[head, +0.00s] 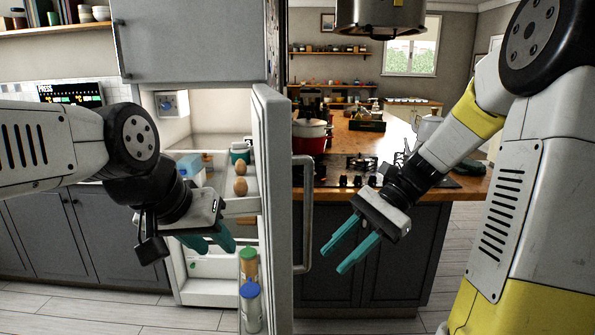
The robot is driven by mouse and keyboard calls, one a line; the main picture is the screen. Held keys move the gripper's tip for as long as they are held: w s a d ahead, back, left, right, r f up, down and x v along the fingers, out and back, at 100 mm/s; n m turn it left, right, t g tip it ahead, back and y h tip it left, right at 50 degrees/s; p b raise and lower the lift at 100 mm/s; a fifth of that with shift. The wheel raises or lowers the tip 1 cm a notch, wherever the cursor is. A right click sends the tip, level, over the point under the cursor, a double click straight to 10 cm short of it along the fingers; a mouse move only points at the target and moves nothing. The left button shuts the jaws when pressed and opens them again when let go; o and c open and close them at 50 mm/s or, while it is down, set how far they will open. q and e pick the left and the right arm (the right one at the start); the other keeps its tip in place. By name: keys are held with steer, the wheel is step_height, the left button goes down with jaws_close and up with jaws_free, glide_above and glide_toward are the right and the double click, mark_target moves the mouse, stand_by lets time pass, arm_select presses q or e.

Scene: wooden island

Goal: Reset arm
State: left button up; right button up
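My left gripper (210,242) hangs at the left in front of the open fridge, with teal fingers pointing down and to the right. Its fingers overlap in this view, so I cannot tell how far apart they are, and I see nothing held. My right gripper (343,255) is right of the fridge door, in front of the dark island. Its two teal fingers are apart with nothing between them, pointing down and to the left.
The fridge door (276,200) stands open between my grippers, its handle (304,215) facing right. Bottles (250,306) stand in the door shelf and eggs (240,187) lie above. A red pot (311,136) and a stove (350,170) are on the wooden island. Floor shows at lower left.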

steer(key=s+d+r+n+t+h, duration=0.4)
steer(key=d+n+t+h, duration=0.2)
steer(key=n+t, duration=0.3)
steer(key=shift+r+n+t+h, duration=0.3)
steer(key=shift+r+t+h, duration=0.1)
steer(key=shift+t+h, duration=0.45)
